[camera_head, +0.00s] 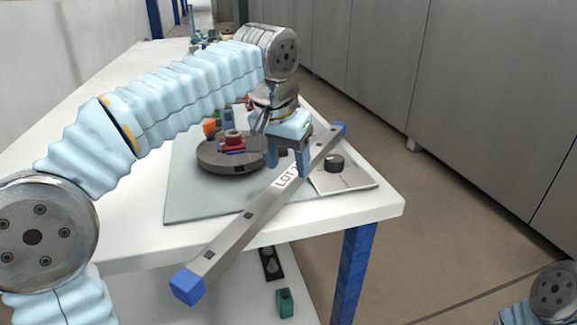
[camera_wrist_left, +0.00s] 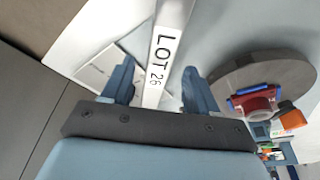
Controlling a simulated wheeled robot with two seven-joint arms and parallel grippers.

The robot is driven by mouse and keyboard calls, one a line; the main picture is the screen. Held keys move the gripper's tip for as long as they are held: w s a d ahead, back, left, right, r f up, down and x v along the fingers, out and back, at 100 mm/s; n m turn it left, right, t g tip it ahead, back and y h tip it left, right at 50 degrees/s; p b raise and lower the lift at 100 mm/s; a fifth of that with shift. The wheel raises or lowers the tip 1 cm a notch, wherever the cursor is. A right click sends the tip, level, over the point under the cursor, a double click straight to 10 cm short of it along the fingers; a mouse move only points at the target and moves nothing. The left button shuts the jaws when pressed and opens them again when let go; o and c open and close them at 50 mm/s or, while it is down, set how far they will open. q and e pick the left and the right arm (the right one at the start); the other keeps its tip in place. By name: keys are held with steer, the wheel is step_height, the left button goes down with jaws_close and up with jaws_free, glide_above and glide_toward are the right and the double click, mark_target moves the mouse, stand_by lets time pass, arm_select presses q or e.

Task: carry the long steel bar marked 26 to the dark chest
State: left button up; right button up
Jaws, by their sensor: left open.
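The long steel bar (camera_head: 232,232) has blue end caps and lies diagonally at the table corner. Its near end sticks out past the front edge. Its label reads LOT 26 in the left wrist view (camera_wrist_left: 162,60). My left gripper (camera_head: 287,166) is open over the bar's label. In the left wrist view its fingers (camera_wrist_left: 155,88) stand on either side of the bar, with gaps visible. I cannot tell how far down they reach. My right gripper is out of view; only part of that arm shows at lower right. I see no dark chest.
A dark round turntable (camera_head: 228,158) with red, blue and orange parts stands left of the gripper on a grey mat (camera_head: 190,205). A black knob (camera_head: 334,163) is on a plate to the right. Grey cabinets (camera_head: 385,65) line the right, beyond open floor.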

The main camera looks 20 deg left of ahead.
arm_select(q)
steer(key=p+v, duration=0.1)
steer(key=v, duration=0.7)
steer(key=shift+r, duration=0.4)
steer(key=shift+o, duration=0.5)
steer(key=shift+s+a+r, duration=0.1)
steer(key=shift+s+r, duration=0.15)
steer(key=shift+r, duration=0.05)
steer(key=t+b, duration=0.1)
steer(key=b, duration=0.1)
glide_above(289, 175)
steer(key=s, duration=0.2)
steer(key=f, duration=0.5)
steer(key=a+f, duration=0.1)
steer(key=f, duration=0.1)
steer(key=shift+f, duration=0.25)
steer(key=x, duration=0.5)
steer(key=shift+d+f, duration=0.3)
steer(key=shift+f, duration=0.05)
steer(key=shift+c, duration=0.5)
jaws_close()
